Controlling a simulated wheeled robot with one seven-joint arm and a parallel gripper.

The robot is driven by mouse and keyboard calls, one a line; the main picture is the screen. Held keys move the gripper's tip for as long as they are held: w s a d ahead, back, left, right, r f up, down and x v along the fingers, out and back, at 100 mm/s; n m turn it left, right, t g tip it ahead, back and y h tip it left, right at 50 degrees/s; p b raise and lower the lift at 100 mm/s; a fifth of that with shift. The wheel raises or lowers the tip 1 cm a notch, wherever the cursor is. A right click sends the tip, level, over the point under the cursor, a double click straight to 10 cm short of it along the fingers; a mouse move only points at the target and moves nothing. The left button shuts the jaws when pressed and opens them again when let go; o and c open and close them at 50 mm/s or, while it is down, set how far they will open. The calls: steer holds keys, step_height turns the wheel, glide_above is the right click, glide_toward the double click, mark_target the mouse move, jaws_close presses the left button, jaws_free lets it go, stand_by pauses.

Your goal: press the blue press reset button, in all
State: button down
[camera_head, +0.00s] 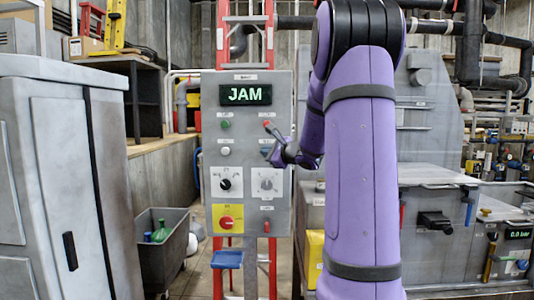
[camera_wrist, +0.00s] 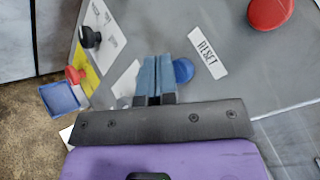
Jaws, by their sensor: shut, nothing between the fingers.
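The grey control panel (camera_head: 284,88) carries a display (camera_head: 246,95) that reads JAM. In the wrist view the blue button (camera_wrist: 184,70) sits beside a white RESET label (camera_wrist: 208,53). My gripper (camera_wrist: 156,62) is shut and empty, its two blue-grey fingers side by side. The fingertips are just left of the blue button in that view and partly overlap its edge; I cannot tell whether they touch it. In the head view my gripper (camera_head: 274,156) is at the panel's right side and mostly hides the blue button.
A red control (camera_wrist: 268,12) lies beyond the RESET label. The panel also has a green button (camera_head: 225,124), a white button (camera_head: 225,151), a black knob (camera_head: 226,184) and a red knob on a yellow plate (camera_head: 226,210). A grey bin (camera_head: 165,262) stands at left.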

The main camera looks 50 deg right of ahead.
steer(key=shift+s+a, duration=0.15)
steer(key=shift+a, duration=0.05)
steer(key=shift+s+a, duration=1.6)
steer(key=shift+a, duration=0.2)
